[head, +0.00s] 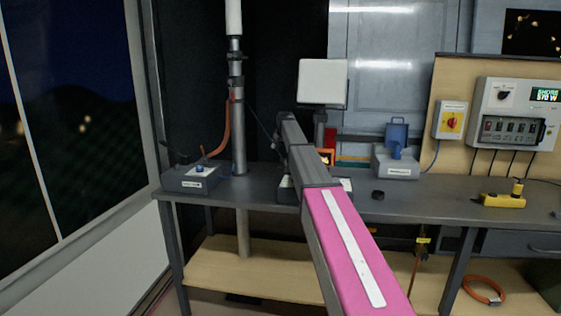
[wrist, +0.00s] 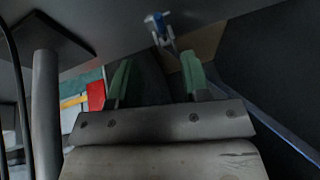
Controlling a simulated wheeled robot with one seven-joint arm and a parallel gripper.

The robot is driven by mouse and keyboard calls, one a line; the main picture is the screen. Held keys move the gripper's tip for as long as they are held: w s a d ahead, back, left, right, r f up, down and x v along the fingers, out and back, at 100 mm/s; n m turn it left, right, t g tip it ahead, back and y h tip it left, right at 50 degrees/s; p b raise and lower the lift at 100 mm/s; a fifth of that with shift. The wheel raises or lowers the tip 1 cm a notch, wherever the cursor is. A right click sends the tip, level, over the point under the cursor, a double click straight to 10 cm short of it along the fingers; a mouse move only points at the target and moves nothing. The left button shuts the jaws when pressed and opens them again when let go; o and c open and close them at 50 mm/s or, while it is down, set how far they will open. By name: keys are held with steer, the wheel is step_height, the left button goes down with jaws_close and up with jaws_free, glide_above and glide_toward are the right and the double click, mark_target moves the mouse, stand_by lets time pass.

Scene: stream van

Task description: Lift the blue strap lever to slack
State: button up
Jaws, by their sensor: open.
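In the wrist view a small blue lever (wrist: 157,20) sits on a pale metal fitting, near the top edge of the picture. It looks like the strap lever, but it is small and its exact angle is hard to tell. My gripper (wrist: 154,70) has two green fingers, spread apart with nothing between them. The lever is beyond the fingertips, apart from them and roughly in line with the gap. In the head view my pink and grey arm reaches over the bench toward the mast (head: 237,110). My gripper and the lever cannot be made out there.
A white panel (head: 323,82) stands behind my arm. A red and yellow object (wrist: 95,96) lies left of my gripper.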

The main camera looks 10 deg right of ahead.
mark_target(281, 162)
steer(key=x, duration=0.8)
steer(key=shift+f, duration=0.25)
steer(key=shift+w, duration=0.1)
jaws_close()
